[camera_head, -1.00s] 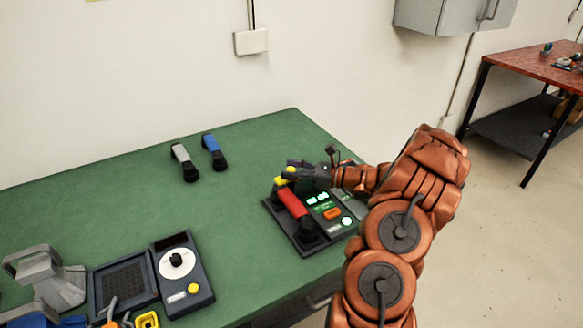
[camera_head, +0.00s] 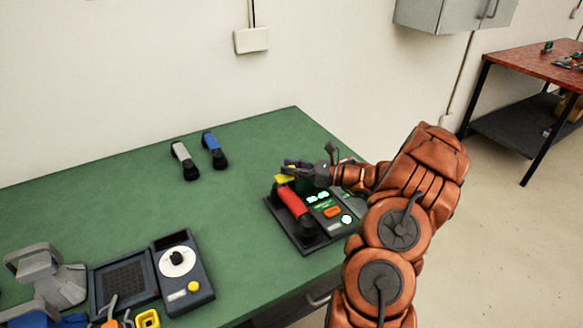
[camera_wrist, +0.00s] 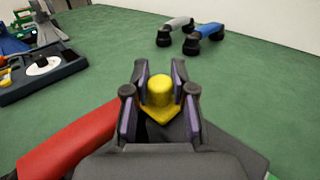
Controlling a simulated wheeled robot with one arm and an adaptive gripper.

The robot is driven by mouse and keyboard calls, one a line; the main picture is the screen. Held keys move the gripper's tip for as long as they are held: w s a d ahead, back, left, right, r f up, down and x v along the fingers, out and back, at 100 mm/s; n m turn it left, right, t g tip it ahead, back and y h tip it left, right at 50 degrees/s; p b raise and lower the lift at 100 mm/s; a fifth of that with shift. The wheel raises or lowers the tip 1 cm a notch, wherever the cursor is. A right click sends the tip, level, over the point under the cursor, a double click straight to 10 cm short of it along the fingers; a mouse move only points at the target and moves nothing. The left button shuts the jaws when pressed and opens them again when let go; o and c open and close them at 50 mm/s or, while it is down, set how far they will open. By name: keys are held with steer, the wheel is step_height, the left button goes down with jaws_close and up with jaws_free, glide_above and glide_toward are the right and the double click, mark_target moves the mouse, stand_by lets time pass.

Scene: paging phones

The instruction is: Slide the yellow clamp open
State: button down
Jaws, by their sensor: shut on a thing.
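The yellow clamp (camera_head: 284,178) sits at the far end of the dark phone base (camera_head: 318,240), by the end of the red handset (camera_head: 293,201). My gripper (camera_head: 288,166) is at the clamp from above and the right. In the wrist view the clamp's round yellow knob (camera_wrist: 160,91) stands between the fingers of my gripper (camera_wrist: 160,82), which are shut on it. The red handset (camera_wrist: 70,138) lies to the left there. The clamp's lower part is partly hidden by my gripper.
A grey handset (camera_head: 184,160) and a blue handset (camera_head: 213,150) lie behind on the green table (camera_head: 110,200). A dial unit (camera_head: 182,275) and other devices stand at the front left. The table between is clear.

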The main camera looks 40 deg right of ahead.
steer(key=d+p, duration=0.1)
steer(key=d, duration=0.3)
steer(key=shift+s+d+r, duration=0.1)
steer(key=shift+d+r, duration=0.05)
steer(key=shift+s+d, duration=0.1)
steer(key=shift+d, duration=0.5)
steer(key=c, duration=1.2)
jaws_free()
steer(key=shift+d, duration=0.2)
steer(key=shift+o, duration=1.3)
steer(key=shift+a, duration=0.15)
steer(key=v, duration=1.2)
